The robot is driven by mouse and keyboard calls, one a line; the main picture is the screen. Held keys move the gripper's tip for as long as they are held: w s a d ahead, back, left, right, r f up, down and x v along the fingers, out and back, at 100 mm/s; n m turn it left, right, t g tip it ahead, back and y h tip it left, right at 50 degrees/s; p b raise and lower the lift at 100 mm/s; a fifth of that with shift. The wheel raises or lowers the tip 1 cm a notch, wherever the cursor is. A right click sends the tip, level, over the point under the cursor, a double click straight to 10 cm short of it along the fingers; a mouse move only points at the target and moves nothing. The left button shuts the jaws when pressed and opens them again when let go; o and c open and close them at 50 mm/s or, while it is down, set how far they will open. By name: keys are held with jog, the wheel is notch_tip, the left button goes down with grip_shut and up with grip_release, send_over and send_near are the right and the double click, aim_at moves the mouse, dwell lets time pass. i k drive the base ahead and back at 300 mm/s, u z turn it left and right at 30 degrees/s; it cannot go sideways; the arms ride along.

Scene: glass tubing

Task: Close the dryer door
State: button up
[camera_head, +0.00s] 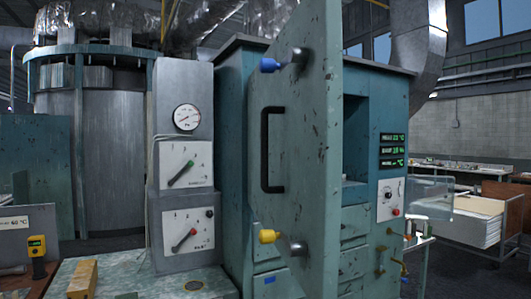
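The dryer door (312,145) is a tall, worn teal panel that stands wide open, swung out toward me. A black handle (266,150) is on its left face. A blue-tipped knob (270,65) sits near its top and a yellow-tipped knob (268,236) near its bottom. The dryer body (233,130) is a teal cabinet behind the door. Part of its open chamber (355,140) shows to the right of the door; the rest is hidden. My gripper is not in view.
A grey panel with a gauge (187,117) and two dials stands left of the dryer. A worktable (140,277) with a yellow block (82,279) is at the front left. A wooden cart (508,215) and benches stand at the right.

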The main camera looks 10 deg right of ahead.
aim_at(295, 134)
jog(key=u, duration=0.2)
jog(key=k, duration=0.45)
jog(key=u, duration=1.35)
jog(key=i, duration=0.5)
jog(key=u, duration=0.05)
